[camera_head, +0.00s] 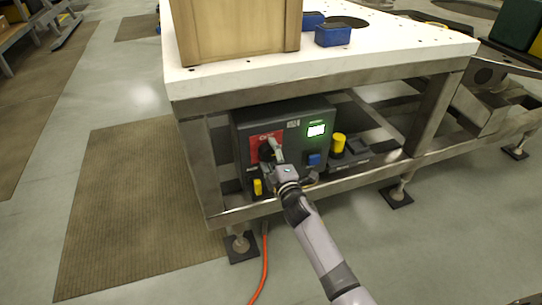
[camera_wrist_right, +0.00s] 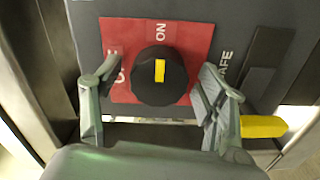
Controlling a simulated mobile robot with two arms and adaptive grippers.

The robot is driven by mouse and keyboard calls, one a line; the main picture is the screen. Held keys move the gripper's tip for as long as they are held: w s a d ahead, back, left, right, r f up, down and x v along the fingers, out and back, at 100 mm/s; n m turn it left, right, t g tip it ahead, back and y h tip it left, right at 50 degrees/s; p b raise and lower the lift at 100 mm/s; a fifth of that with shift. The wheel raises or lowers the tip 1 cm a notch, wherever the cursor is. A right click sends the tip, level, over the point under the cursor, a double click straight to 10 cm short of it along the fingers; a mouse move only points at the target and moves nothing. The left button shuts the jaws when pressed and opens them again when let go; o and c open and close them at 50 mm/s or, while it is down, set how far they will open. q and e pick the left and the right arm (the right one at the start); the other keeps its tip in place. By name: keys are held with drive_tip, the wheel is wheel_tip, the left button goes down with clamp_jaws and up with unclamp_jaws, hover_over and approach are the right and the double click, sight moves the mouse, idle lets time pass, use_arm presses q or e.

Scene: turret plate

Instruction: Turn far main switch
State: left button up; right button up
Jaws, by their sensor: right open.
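The main switch is a round black knob (camera_wrist_right: 159,76) with a yellow mark, on a red plate (camera_wrist_right: 122,34) of a dark control box (camera_head: 240,124) under the white table. In the right wrist view the yellow mark stands about upright, below the word ON. In the head view the red plate (camera_head: 257,141) shows, with the knob partly hidden by my gripper. My right gripper (camera_head: 276,148) is in front of it. In the right wrist view its open fingers (camera_wrist_right: 152,88) stand to the left and right of the knob, apart from it. My left gripper is not in view.
A lit green display (camera_head: 316,130) and a blue button (camera_head: 313,159) are on the box's right side. A yellow part (camera_wrist_right: 262,126) is close to the right finger. The table's metal leg (camera_head: 201,165) and lower rail (camera_head: 345,180) frame the box. An orange cable (camera_head: 265,250) runs along the floor.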

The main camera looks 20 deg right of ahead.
drive_tip(key=shift+s, duration=0.2)
drive_tip(key=s, duration=1.1)
drive_tip(key=shift+s+d, duration=0.2)
drive_tip(key=shift+s, duration=0.1)
